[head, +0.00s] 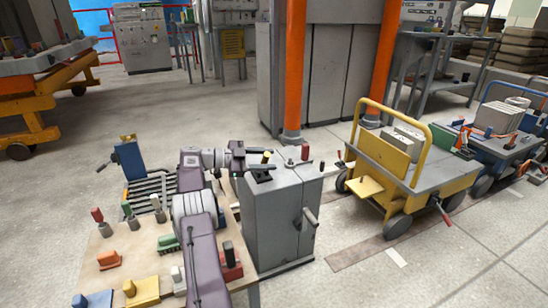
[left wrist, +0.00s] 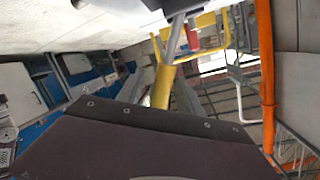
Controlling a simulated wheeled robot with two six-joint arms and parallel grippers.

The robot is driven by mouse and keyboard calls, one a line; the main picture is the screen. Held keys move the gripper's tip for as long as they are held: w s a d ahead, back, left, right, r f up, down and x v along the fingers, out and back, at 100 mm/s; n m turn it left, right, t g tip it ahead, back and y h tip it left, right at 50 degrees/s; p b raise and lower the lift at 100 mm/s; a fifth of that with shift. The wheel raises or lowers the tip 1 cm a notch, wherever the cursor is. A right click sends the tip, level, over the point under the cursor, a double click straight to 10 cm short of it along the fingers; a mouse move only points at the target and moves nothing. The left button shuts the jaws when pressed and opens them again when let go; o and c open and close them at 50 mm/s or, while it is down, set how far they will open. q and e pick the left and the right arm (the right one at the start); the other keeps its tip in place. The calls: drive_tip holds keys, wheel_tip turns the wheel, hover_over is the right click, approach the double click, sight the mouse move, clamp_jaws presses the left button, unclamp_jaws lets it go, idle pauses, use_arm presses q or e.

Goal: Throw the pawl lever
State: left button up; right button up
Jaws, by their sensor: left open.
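A grey cabinet (head: 272,220) stands right of the bench in the head view. A short upright lever with a yellowish tip (head: 266,157) is on its top, and a red-gripped lever (head: 305,152) stands at the top's back right. A pale-handled lever (head: 310,217) sticks out of its right side. I cannot tell which is the pawl lever. My left gripper (head: 262,171) is open at the yellow-tipped lever; contact cannot be told. The left wrist view shows a yellow grip (left wrist: 163,85) on a grey rod, close ahead. My right gripper is out of view.
The bench (head: 105,245) on the left holds several coloured blocks and small levers. A yellow cart (head: 440,178) with a hoop handle stands to the right. Orange posts (head: 294,70) rise behind the cabinet. Floor between cabinet and cart is clear.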

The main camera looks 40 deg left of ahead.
use_arm(q)
drive_tip(key=p+v, duration=0.2)
drive_tip(key=v, duration=0.4)
drive_tip(key=shift+s+p, duration=0.15)
drive_tip(key=shift+p, duration=0.2)
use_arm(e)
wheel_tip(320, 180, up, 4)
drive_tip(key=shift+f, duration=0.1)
use_arm(q)
drive_tip(key=shift+r, duration=0.1)
